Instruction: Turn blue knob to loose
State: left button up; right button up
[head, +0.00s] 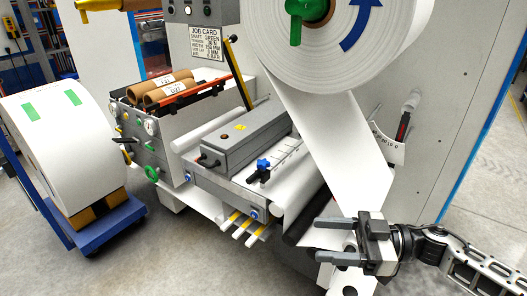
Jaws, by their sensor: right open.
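A blue lobed knob (263,164) sits on top of a small black block on the machine's marked scale rail (286,155), in the middle of the view. No label for loose or tight can be read beside it. My right gripper (318,240) is at the lower right, in front of the hanging white web. Its two grey fingers point left and are spread apart with nothing between them. It is well below and to the right of the knob, not touching it. My left gripper is not in view.
A large white roll (340,45) hangs above, its web running down past my gripper. Smaller blue knobs show on the frame at left (187,177) and front (253,213). A grey box (238,135) stands behind the rail. A blue cart (95,232) carries another roll at left.

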aim_at(262, 165)
jog(key=i, duration=1.2)
